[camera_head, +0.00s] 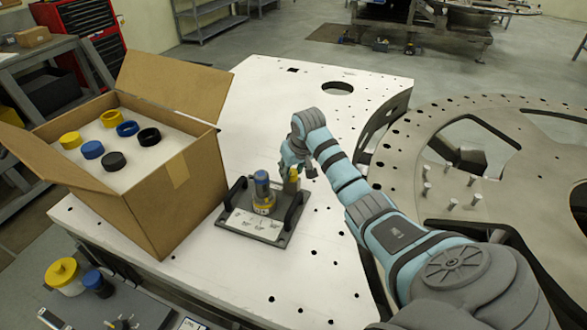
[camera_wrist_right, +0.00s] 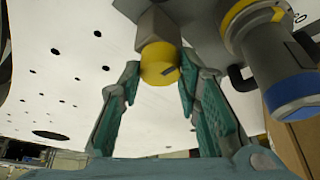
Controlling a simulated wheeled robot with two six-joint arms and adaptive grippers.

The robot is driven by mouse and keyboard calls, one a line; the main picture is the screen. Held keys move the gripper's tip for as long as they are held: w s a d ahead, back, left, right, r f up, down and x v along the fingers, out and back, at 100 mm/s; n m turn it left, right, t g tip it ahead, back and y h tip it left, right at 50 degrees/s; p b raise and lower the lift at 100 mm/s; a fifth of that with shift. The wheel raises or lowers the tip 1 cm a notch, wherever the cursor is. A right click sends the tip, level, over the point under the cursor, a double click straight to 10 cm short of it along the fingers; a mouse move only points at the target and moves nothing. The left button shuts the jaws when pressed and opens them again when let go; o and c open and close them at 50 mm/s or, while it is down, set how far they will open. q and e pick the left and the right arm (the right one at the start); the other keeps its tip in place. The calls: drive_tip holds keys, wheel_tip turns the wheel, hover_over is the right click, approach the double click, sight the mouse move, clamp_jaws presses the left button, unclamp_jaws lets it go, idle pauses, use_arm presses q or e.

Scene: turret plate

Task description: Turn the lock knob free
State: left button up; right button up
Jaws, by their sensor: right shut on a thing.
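The lock knob, a small yellow cylinder with a dark slot in its face (camera_wrist_right: 160,64), is between the fingertips of my right gripper (camera_wrist_right: 158,80). In the head view the yellow knob (camera_head: 292,180) shows just below my right gripper (camera_head: 296,168), partly hidden by it. The knob is on a grey plate (camera_head: 238,228) with a black handle at each side and a white label panel. Beside it on the same plate stands a grey cylinder with a yellow ring and blue cap (camera_head: 262,188), which also shows in the right wrist view (camera_wrist_right: 285,60). My left gripper is not in view.
The plate lies on a large white perforated table (camera_head: 330,255). An open cardboard box (camera_head: 180,195) with coloured caps in white foam stands to the left. A big round grey plate (camera_head: 420,150) with several upright pins is at right. A yellow-lidded jar (camera_head: 64,275) is at lower left.

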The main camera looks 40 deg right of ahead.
drive_tip(key=o, duration=1.1)
drive_tip(key=shift+w, duration=0.1)
drive_tip(key=shift+o, duration=0.2)
drive_tip(key=shift+r, duration=0.2)
drive_tip(key=v, duration=1.1)
drive_tip(key=shift+r, duration=0.25)
drive_tip(key=shift+s, duration=0.25)
